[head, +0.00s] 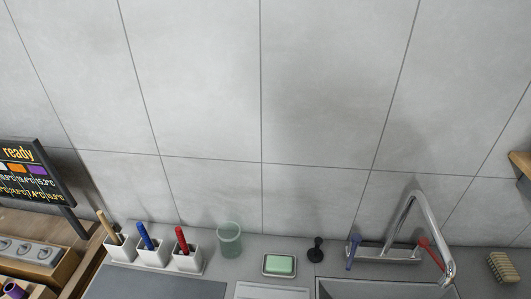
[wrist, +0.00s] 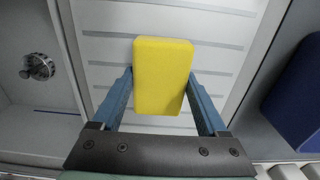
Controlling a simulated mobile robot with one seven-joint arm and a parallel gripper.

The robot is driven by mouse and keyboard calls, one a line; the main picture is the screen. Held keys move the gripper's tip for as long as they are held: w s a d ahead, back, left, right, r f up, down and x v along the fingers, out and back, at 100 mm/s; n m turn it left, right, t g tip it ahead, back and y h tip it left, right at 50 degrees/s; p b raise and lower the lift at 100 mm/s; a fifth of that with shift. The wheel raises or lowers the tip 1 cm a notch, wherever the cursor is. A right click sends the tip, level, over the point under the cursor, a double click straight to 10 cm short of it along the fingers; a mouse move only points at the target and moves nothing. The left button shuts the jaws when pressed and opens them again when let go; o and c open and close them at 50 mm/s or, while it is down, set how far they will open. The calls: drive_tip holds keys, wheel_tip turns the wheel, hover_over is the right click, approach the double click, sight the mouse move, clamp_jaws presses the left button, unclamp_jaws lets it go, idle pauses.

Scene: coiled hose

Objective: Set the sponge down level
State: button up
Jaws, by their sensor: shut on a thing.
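The yellow sponge (wrist: 162,72) shows in the wrist view as a rounded block. My gripper (wrist: 160,85) is shut on it, with one blue finger against each long side. Below the sponge lies a white ribbed draining surface (wrist: 105,52). I cannot tell whether the sponge touches that surface or hangs above it. The sponge's underside is hidden. Neither the sponge nor my gripper shows in the head view.
The sink basin with its drain (wrist: 38,67) lies left of the ribbed surface, a dark blue object (wrist: 296,92) to its right. Along the back wall stand white holders (head: 153,254), a glass (head: 229,240), a green bar in a dish (head: 279,265) and the tap (head: 408,210).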

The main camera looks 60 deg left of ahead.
drive_tip(key=shift+f+b, duration=0.55)
drive_tip(key=shift+f, duration=0.1)
drive_tip(key=o, duration=1.2)
wheel_tip(320, 180, up, 13)
drive_tip(key=shift+b, duration=0.55)
